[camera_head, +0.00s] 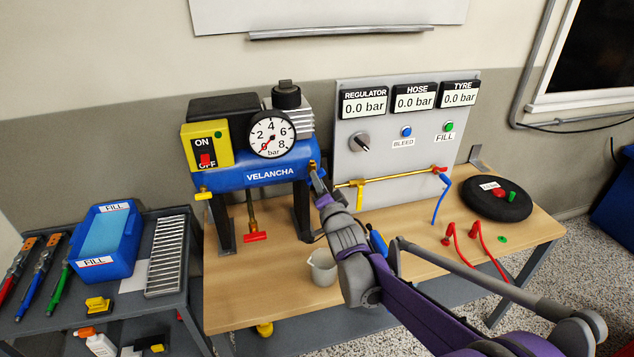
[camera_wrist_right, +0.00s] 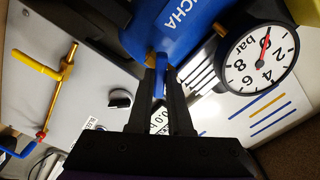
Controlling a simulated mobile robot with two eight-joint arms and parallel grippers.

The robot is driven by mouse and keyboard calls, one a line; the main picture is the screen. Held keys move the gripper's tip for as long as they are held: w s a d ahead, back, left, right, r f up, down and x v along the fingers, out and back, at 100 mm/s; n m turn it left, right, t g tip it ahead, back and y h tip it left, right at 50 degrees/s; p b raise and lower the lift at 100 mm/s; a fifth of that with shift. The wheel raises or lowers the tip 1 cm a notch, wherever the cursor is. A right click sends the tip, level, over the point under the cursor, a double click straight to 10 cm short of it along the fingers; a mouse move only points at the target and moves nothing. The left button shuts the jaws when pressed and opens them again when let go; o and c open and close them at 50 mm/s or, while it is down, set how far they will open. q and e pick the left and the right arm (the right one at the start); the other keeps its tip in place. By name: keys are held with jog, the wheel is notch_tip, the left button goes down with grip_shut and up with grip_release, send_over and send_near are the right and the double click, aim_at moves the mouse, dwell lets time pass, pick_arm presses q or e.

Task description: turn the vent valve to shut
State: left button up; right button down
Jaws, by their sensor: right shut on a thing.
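A blue compressor tank (camera_head: 250,178) marked VELANCHA stands on the wooden bench. My right gripper (camera_head: 316,172) is at the tank's right end. In the right wrist view its fingers (camera_wrist_right: 161,68) are shut on a small blue handle (camera_wrist_right: 159,86) beside the tank (camera_wrist_right: 185,25). The fingers hide most of this handle, and I cannot read its turn position. No label reading "vent" is legible. Other valve handles show: a red one (camera_head: 256,236) below the tank, a yellow one (camera_head: 204,195) at its left end, and a yellow lever (camera_head: 358,188) on the panel pipe. My left gripper is out of view.
The gauge (camera_head: 271,135) needle is near zero. The grey panel (camera_head: 385,150) with three 0.0 bar displays stands close behind my right arm. A grey cup (camera_head: 322,267) sits beside the arm. A black wheel (camera_head: 497,199) and red hooks (camera_head: 474,236) lie at right.

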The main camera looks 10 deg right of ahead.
jog(key=m, duration=0.2)
jog(key=shift+m, duration=0.3)
jog(key=m+b, duration=0.1)
jog(key=m, duration=0.3)
jog(key=shift+b, duration=0.3)
jog(key=c, duration=0.7)
grip_release()
jog(key=shift+s, duration=0.1)
jog(key=s, duration=0.6)
jog(key=shift+s+d, duration=0.1)
jog(key=shift+s, duration=0.3)
